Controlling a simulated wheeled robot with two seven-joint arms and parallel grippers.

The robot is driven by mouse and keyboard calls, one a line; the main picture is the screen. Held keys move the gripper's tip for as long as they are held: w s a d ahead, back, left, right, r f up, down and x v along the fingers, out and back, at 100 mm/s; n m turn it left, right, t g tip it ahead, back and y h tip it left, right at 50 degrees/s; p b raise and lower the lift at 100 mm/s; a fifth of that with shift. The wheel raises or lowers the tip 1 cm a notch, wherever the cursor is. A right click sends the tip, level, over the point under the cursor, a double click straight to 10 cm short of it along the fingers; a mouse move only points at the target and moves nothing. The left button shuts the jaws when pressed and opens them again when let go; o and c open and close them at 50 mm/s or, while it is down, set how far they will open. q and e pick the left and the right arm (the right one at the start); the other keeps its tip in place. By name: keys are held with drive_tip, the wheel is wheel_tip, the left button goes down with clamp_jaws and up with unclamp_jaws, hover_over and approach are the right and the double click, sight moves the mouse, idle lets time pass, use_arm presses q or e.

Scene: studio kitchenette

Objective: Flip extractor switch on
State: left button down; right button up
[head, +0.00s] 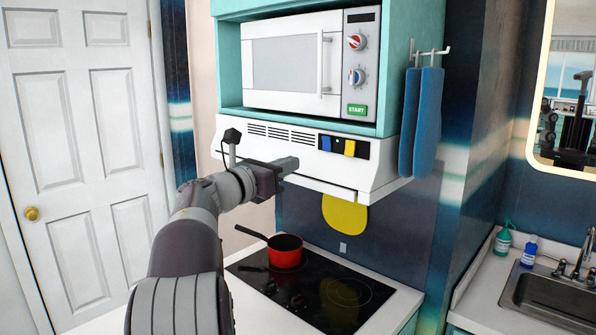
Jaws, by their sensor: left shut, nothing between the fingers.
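The white extractor hood (240,141) sits under the microwave. Its front carries vent slots and a dark switch panel (362,150) with a blue part and a yellow part. I cannot tell the position of each switch. My left gripper (293,163) is shut and empty. In the picture its tips lie in front of the hood's lower front, left of and slightly below the switch panel. They appear apart from the panel; the depth gap to the hood is hard to judge. My right gripper is out of view.
A microwave (285,63) stands in the cabinet above. Below are a black hob (336,308) with a red pan (285,254) and a yellow round item (345,213) under the hood. A sink (556,299) is at right.

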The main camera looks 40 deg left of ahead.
use_arm(q)
drive_tip(key=s+a+f+n+g+y+b, duration=0.1)
drive_tip(key=s+a+f+n+y, duration=0.3)
drive_tip(key=n, duration=0.5)
drive_tip(key=s+a+f+n+g+y, duration=0.1)
drive_tip(key=a+n+y, duration=0.4)
drive_tip(key=n, duration=0.3)
wheel_tip(320, 180, down, 16)
drive_tip(key=s+d+n+g, duration=0.25)
drive_tip(key=n+g, duration=0.35)
drive_tip(key=n, duration=0.8)
drive_tip(key=s+d+f+n+g+h, duration=0.2)
drive_tip(key=s+d+f+n+g, duration=0.15)
drive_tip(key=d+f, duration=0.5)
drive_tip(key=s+d+f+n+g+h, duration=0.3)
drive_tip(key=d+f+n, duration=0.1)
drive_tip(key=d+f, duration=0.5)
drive_tip(key=s+d+f+m+g+h, duration=0.1)
drive_tip(key=s+d+f, duration=0.1)
drive_tip(key=d, duration=0.6)
drive_tip(key=s+d+f+g+h, duration=0.1)
drive_tip(key=s+d+f+g, duration=0.1)
drive_tip(key=s+d, duration=0.3)
drive_tip(key=d, duration=0.4)
drive_tip(key=shift+s+m, duration=0.3)
drive_tip(key=shift+m, duration=0.05)
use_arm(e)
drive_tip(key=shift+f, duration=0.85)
